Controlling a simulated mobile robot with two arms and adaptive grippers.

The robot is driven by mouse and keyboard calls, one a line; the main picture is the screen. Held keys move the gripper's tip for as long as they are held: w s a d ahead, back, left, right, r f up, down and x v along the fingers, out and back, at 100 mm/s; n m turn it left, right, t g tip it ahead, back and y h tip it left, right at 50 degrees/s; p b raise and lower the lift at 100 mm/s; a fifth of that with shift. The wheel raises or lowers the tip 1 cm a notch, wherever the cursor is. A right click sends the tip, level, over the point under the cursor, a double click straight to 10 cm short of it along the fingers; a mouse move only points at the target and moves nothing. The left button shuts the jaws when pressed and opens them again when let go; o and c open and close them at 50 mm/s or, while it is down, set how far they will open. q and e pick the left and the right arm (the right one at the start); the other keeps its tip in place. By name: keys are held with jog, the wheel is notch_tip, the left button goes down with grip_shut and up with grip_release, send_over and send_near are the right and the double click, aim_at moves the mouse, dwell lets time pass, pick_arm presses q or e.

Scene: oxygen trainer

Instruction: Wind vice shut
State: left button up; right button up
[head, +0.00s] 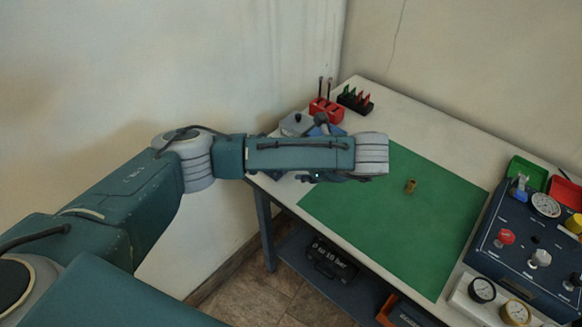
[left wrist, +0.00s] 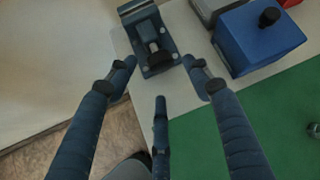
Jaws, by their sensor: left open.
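The vice (left wrist: 150,38) is a dark blue-grey block with pale jaws and a dark screw end, fixed near the table edge at the top of the left wrist view. In the head view my own arm covers the area, and I cannot make out the vice clearly. My left gripper (left wrist: 160,75) has its three fingers spread, with nothing between them. Its tips point toward the screw end of the vice and look apart from it. In the head view this gripper (head: 325,178) is mostly hidden under my arm. My right gripper is not in view.
A blue box with a black knob (left wrist: 255,40) stands right of the vice. A green mat (head: 420,220) covers the table's middle, with a small brass piece (head: 410,186) on it. A red holder (head: 326,109) stands behind. A gauge panel (head: 525,240) fills the right side.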

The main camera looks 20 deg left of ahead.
pick_arm(q)
jog(key=shift+b+x, duration=0.45)
jog(key=shift+x, duration=1.9)
jog(key=c, duration=1.1)
jog(key=o, duration=1.1)
jog(key=shift+d, duration=0.1)
jog(key=v, duration=1.2)
